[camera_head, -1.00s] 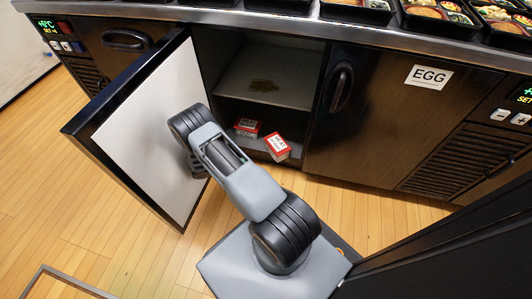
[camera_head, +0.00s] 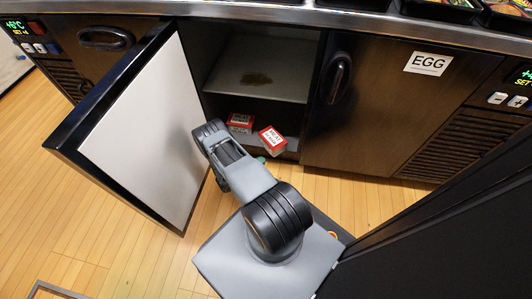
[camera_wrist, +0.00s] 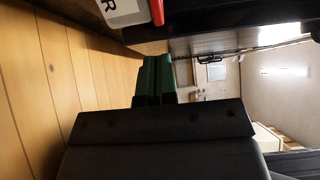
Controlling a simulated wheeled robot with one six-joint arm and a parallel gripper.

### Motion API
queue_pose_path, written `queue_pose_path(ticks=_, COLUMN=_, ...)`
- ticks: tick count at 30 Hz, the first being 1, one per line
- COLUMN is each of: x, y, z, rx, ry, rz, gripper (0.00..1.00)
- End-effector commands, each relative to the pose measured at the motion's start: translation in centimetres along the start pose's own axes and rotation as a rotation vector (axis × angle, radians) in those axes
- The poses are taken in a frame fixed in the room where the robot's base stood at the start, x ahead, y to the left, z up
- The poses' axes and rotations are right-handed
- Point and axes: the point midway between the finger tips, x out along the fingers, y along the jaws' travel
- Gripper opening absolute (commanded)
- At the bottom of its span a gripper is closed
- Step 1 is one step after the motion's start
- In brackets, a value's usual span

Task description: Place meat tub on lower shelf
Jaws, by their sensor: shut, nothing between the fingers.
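Two red-and-white tubs with MEAT labels are in the open cabinet. One tub (camera_head: 240,122) sits back on the cabinet's lower level. The other tub (camera_head: 272,140) is nearer the front edge and turned at an angle; I cannot tell if it rests fully on the floor of the cabinet. A white and red tub (camera_wrist: 124,12) shows at the top of the wrist view, cut off by the frame. My gripper (camera_wrist: 156,62) has green fingers shut together with nothing between them, apart from that tub. In the head view my arm hides most of it.
The cabinet's open door (camera_head: 140,130) stands to the left of my arm. A middle shelf (camera_head: 258,70) with a brown patch is above the tubs. A closed door with an EGG label (camera_head: 427,63) is on the right. The wooden floor is clear in front.

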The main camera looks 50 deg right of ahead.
Motion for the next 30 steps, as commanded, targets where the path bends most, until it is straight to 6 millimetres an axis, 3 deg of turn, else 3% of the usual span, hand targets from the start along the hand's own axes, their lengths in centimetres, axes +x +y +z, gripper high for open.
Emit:
queue_pose_path(ticks=4, x=2.6, y=0.1, z=-0.1, rx=0.001, ry=0.004, rz=0.000, gripper=0.00)
queue_pose_path(ticks=12, x=4.7, y=0.2, z=2.2, rx=0.003, ry=-0.001, rz=0.000, gripper=0.00)
queue_pose_path(ticks=30, x=5.4, y=-0.1, z=2.8, rx=0.001, ry=-0.002, rz=0.000, gripper=0.00)
